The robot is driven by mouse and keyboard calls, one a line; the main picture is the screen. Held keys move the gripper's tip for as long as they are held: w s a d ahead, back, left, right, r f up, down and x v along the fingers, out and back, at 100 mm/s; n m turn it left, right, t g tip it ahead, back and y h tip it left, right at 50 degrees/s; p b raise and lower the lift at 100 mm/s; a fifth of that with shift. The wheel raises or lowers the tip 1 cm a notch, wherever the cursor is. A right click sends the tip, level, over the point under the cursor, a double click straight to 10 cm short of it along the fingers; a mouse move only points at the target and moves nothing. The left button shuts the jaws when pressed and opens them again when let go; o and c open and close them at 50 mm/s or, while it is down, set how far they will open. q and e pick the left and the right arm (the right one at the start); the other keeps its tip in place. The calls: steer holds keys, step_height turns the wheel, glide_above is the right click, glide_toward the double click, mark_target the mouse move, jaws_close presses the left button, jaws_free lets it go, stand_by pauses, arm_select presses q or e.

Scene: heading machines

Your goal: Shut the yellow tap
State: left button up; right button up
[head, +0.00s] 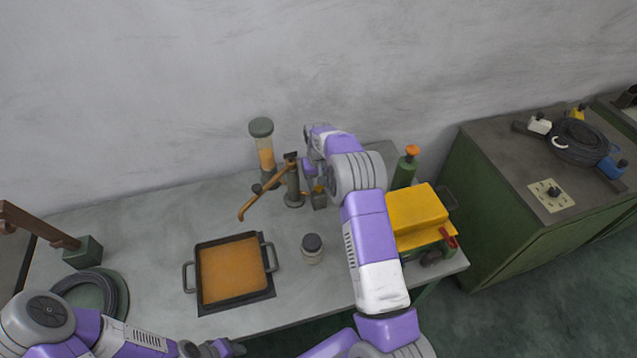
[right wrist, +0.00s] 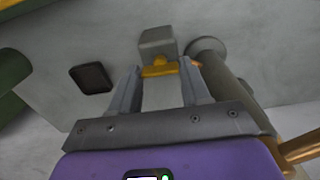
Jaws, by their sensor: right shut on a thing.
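The yellow tap shows in the right wrist view as a small yellow handle (right wrist: 160,69) below a grey block. In the head view a bit of its yellow (head: 318,188) shows beside the grey post of a copper spout (head: 262,191), mostly hidden by my right arm. My right gripper (right wrist: 161,72) has its two fingers on either side of the yellow handle and is shut on it. It also shows in the head view (head: 312,184), partly hidden by its own wrist. My left gripper (head: 220,348) is at the bottom edge, far from the tap; its jaws are unclear.
A black-rimmed pan (head: 232,270) of orange stuff lies below the spout. A lidded jar (head: 312,249) stands right of it. A tall container (head: 263,150) stands behind. A green bottle (head: 404,170) and a yellow-and-green box (head: 418,212) stand right of my arm.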

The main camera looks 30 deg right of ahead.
steer(key=o, duration=1.1)
steer(key=shift+c, duration=0.2)
steer(key=shift+r, duration=0.1)
step_height(320, 180, up, 8)
steer(key=shift+f, duration=0.25)
